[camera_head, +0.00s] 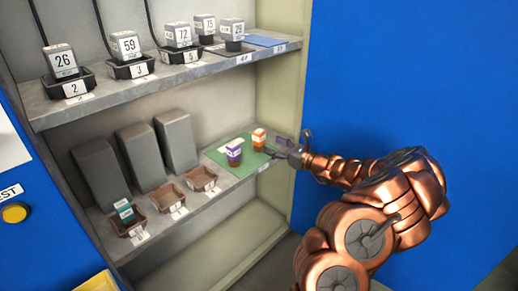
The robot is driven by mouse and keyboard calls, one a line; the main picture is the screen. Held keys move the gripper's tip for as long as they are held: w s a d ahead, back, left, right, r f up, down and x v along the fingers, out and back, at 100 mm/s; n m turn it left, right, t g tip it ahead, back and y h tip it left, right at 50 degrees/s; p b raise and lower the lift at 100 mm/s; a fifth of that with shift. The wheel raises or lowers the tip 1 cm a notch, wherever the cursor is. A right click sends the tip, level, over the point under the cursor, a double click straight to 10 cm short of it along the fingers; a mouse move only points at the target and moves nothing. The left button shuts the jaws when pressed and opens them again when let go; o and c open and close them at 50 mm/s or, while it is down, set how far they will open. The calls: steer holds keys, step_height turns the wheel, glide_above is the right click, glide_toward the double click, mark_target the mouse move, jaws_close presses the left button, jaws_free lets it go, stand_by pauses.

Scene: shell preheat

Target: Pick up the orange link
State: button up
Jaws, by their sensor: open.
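The orange link (258,139) is a small block with an orange band and a white label. It stands upright on a green mat (222,155) at the right end of the middle shelf. My gripper (290,149) is open at the shelf's right edge, just right of the orange link. A small gap seems to show between them, but I cannot tell the depth.
Brown trays (167,196) line the middle shelf, the leftmost holding a teal link (125,210). Grey blocks (176,139) stand behind them. The upper shelf (150,87) carries numbered modules in black holders. The cabinet's right side wall (279,90) is close to my gripper.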

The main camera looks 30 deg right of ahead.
mark_target(263, 141)
steer(key=shift+w+d+f, duration=0.1)
steer(key=shift+d+f, duration=0.1)
steer(key=shift+f, duration=0.05)
steer(key=shift+b+x, duration=1.4)
steer(key=shift+x, duration=2.35)
steer(key=shift+d, duration=0.1)
jaws_close()
